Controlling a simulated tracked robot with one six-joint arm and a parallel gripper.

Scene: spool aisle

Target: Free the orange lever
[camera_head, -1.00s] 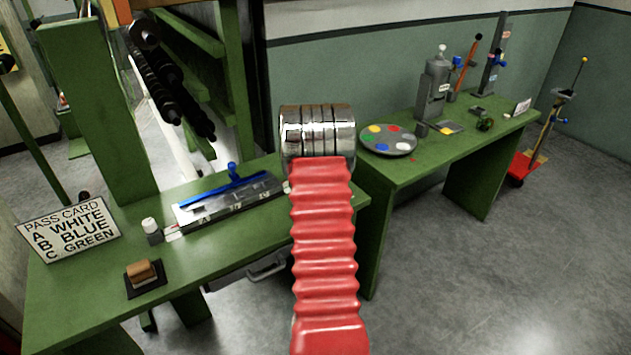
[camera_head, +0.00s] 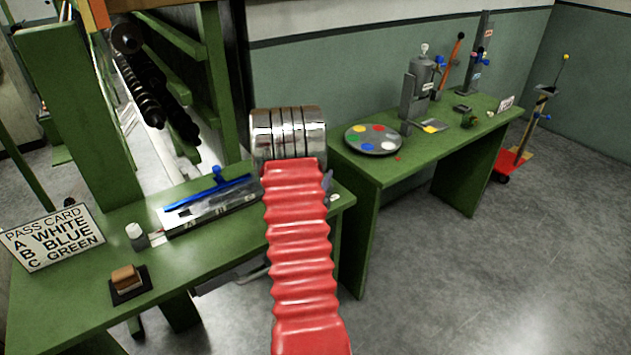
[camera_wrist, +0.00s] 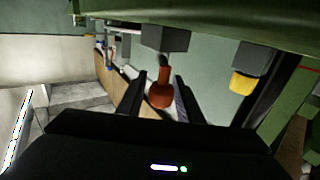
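In the wrist view an orange-red lever or knob (camera_wrist: 160,94) hangs from a dark grey block (camera_wrist: 166,38). My gripper (camera_wrist: 161,78) is open, with one dark finger on each side of the orange piece. Gaps show on both sides, and I cannot tell its depth between the fingers. In the head view a slanted orange lever (camera_head: 454,55) with a dark top stands at the back of the far green bench. I cannot tell whether it is the same piece. My gripper is hidden in the head view behind my red arm and chrome rings.
In the wrist view a yellow knob (camera_wrist: 243,82) hangs on a second grey block to the right. The near green bench (camera_head: 75,310) carries a pass card sign (camera_head: 52,238) and a blue-handled tool (camera_head: 208,193).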

